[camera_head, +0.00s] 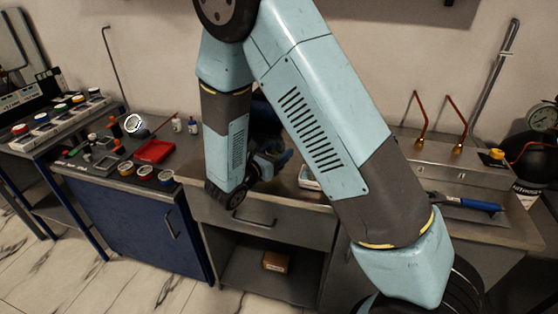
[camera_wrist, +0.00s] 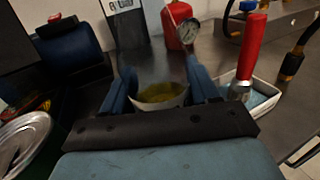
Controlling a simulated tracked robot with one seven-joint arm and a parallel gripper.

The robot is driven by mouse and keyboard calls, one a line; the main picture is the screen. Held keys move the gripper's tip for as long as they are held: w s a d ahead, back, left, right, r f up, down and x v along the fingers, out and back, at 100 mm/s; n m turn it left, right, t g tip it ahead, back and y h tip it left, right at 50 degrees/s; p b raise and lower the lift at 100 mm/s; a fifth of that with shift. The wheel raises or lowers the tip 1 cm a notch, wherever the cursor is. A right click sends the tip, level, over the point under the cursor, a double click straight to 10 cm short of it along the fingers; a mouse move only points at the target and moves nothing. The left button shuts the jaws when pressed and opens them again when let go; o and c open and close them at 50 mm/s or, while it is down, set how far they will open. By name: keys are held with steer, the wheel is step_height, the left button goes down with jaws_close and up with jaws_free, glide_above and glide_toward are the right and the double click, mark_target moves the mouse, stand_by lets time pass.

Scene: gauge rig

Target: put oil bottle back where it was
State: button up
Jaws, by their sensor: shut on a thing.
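My gripper (camera_wrist: 162,88) is shut on a see-through vessel (camera_wrist: 160,97) with yellow liquid inside, which looks like the oil bottle. Its blue fingers stand on either side of it in the wrist view. The vessel is seen from above at a slant, and its base is hidden behind my wrist. In the head view my gripper (camera_head: 270,163) is above the grey bench, partly hidden by my own arm. The held vessel cannot be made out there.
In the wrist view, a white tray (camera_wrist: 262,104) with a red-handled tool (camera_wrist: 250,48) is at the right, and a red container with a gauge (camera_wrist: 187,32) behind. A blue cylinder (camera_wrist: 72,52) is at left. In the head view, a red tray (camera_head: 154,151) lies on the blue cabinet.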

steer(key=shift+w+d+f, duration=0.1)
steer(key=shift+w+f, duration=0.1)
steer(key=shift+f, duration=1.55)
steer(key=o, duration=1.1)
steer(key=shift+f, duration=0.1)
steer(key=shift+o, duration=0.2)
steer(key=shift+s, duration=0.1)
steer(key=v, duration=1.2)
